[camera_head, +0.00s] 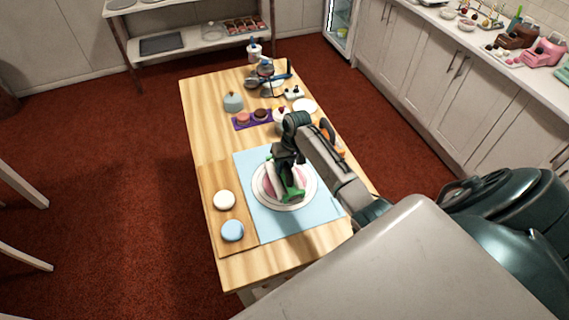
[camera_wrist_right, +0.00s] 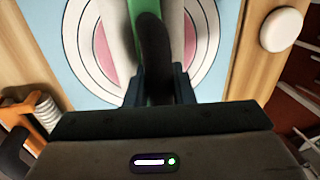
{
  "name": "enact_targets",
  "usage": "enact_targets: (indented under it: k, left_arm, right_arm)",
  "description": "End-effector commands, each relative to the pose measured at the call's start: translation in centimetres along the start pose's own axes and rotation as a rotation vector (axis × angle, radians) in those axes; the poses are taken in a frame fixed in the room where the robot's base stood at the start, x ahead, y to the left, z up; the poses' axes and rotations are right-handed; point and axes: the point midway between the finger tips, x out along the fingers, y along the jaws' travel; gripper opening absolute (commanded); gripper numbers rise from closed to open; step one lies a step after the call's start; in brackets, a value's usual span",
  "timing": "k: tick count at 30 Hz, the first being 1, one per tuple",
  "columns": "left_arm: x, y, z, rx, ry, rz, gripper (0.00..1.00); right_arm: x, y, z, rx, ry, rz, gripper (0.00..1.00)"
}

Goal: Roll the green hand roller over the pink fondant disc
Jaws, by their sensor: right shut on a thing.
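The pink fondant disc (camera_head: 269,182) lies on a white round turntable (camera_head: 258,193) on a light blue mat (camera_head: 257,223). My right gripper (camera_head: 286,172) is over the disc, shut on the green hand roller (camera_head: 293,194). In the right wrist view the roller (camera_wrist_right: 190,45) runs up from between the fingers (camera_wrist_right: 160,85), and pink disc (camera_wrist_right: 103,42) shows beside it. The roller hides the middle of the disc. I cannot tell whether the roller touches the disc. My left gripper is not in view.
A purple tray (camera_head: 241,125) with small cakes, a grey dome (camera_head: 233,102) and a stand mixer (camera_head: 266,70) stand farther back. An orange item (camera_head: 327,130) lies right of my arm.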

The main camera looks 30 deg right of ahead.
Motion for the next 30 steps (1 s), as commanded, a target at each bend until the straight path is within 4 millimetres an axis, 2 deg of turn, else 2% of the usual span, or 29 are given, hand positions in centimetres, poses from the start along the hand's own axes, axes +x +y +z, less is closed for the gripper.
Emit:
enact_targets:
  k: [1, 5, 11, 14, 30]
  left_arm:
    - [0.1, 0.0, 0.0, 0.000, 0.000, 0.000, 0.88]
    - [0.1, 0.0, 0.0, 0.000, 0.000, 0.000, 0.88]
    - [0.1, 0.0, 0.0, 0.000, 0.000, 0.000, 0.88]
    - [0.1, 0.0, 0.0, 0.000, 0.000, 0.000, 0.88]
    - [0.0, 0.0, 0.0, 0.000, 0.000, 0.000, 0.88]
  right_arm:
    - [0.6, 0.3, 0.4, 0.004, -0.011, 0.005, 0.00]
    - [0.6, 0.4, 0.4, 0.004, -0.011, 0.005, 0.00]
    - [0.3, 1.7, 0.4, 0.004, -0.011, 0.007, 0.00]
    - [0.3, 1.4, 0.4, 0.003, -0.011, 0.005, 0.00]
    - [-3.1, 0.6, 0.1, 0.000, -0.002, 0.001, 0.00]
